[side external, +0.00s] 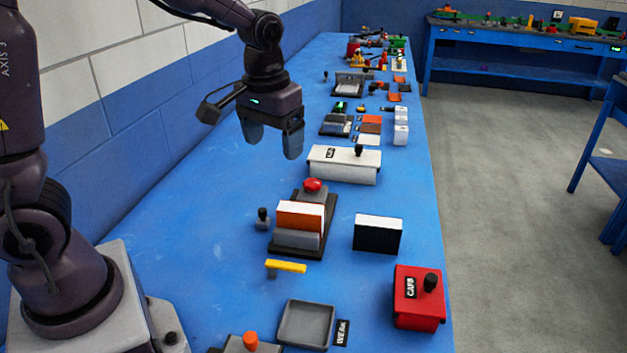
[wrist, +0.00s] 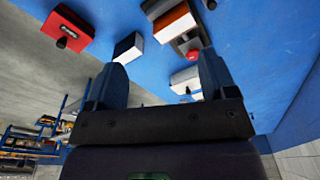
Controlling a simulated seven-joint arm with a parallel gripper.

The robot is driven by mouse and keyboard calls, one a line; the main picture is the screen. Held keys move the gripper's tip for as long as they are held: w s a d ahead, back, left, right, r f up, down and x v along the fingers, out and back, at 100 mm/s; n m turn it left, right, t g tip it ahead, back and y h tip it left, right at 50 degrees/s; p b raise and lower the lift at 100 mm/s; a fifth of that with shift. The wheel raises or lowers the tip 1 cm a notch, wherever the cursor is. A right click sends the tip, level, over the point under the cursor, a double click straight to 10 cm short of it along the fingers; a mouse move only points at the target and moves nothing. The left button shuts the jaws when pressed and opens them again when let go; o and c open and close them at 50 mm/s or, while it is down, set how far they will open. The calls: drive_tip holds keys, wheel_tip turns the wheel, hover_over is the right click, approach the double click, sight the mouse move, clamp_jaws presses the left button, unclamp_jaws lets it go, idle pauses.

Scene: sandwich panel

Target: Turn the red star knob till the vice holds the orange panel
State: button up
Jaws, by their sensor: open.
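The orange panel (side external: 300,214) stands upright in the grey vice (side external: 296,240), which sits on a dark base. The front jaw covers the panel's lower part. I cannot tell whether the jaws press on it. The red star knob (side external: 313,185) is at the vice's far end, behind the panel. In the wrist view the panel (wrist: 176,24) and the red knob (wrist: 191,55) appear near the top, beyond the fingers. My gripper (side external: 272,143) is open and empty, fingers down, above the table and up and left of the knob, touching nothing. Its fingers also show in the wrist view (wrist: 162,78).
A black panel with a white top (side external: 377,238) stands right of the vice. A white box (side external: 343,166) lies behind it. A small black knob (side external: 263,218) and a yellow bar (side external: 286,266) are close by. A red box (side external: 416,310) and grey tray (side external: 306,325) stand in front.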

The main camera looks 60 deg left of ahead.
sight(313, 182)
drive_tip(key=w+a+f+n+g+y, duration=0.1)
drive_tip(key=w+a+f+n+y, duration=0.1)
drive_tip(key=w+a+f+n, duration=0.55)
drive_tip(key=w+a+f+n+y, duration=0.2)
drive_tip(key=w+a+f+n, duration=0.15)
drive_tip(key=w+n, duration=0.45)
drive_tip(key=shift+m, duration=0.85)
drive_tip(key=x, duration=0.4)
drive_tip(key=w+x, duration=0.1)
drive_tip(key=x, duration=0.2)
drive_tip(key=w+d+x, duration=0.1)
drive_tip(key=x, duration=0.3)
drive_tip(key=shift+a+f, duration=0.2)
drive_tip(key=shift+f, duration=0.35)
drive_tip(key=shift+c, duration=0.2)
drive_tip(key=c, duration=0.9)
